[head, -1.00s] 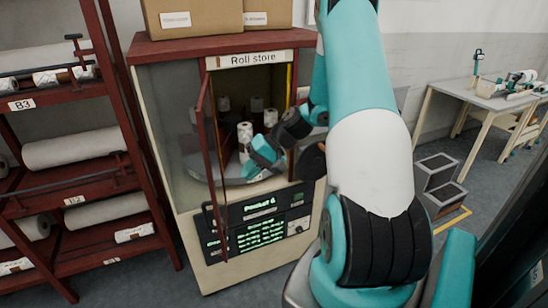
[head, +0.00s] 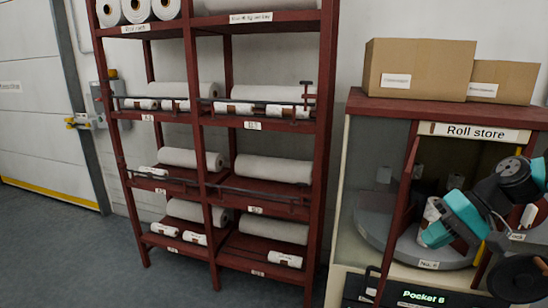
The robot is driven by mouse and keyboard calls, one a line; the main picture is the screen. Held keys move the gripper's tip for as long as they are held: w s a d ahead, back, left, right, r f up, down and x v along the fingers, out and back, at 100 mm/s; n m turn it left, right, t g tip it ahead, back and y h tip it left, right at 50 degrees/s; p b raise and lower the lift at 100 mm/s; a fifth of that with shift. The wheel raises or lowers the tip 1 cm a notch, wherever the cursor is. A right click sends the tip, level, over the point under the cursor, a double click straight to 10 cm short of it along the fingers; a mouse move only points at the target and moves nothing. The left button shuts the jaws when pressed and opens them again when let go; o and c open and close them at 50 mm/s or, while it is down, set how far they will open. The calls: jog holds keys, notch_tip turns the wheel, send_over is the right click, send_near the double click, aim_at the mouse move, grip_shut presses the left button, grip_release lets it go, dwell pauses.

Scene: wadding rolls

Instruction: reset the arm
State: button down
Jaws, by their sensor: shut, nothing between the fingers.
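My gripper (head: 438,234), with teal fingers, is at the right of the head view, inside the open front of the roll store (head: 472,132). It is shut with nothing between its fingers. A white and brown roll (head: 431,209) stands upright on the store's round grey turntable (head: 408,247), just behind the fingers in the picture. I cannot tell whether they touch. My arm comes in from the right edge and is partly cut off there. It hides part of the store's inside.
The store's narrow red-framed door (head: 397,208) stands open left of my gripper. Cardboard boxes (head: 418,68) sit on top. A red rack (head: 325,130) with several white rolls stands to the left. The floor (head: 85,255) at the left front is clear.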

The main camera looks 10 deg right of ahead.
jog(key=s+a+r+n+g+h, duration=0.1)
jog(key=a+n, duration=0.1)
jog(key=a, duration=0.4)
jog(key=s+a+r+n+g, duration=0.1)
jog(key=a+r+n, duration=0.1)
jog(key=a, duration=0.4)
jog(key=s+a+r+n+g+h+b, duration=0.1)
jog(key=s+a+n, duration=0.5)
jog(key=s+a, duration=0.7)
jog(key=shift+s+r+n+h+b, duration=0.4)
jog(key=shift+s+r+h+b, duration=0.15)
jog(key=shift+h, duration=0.15)
jog(key=shift+a, duration=0.1)
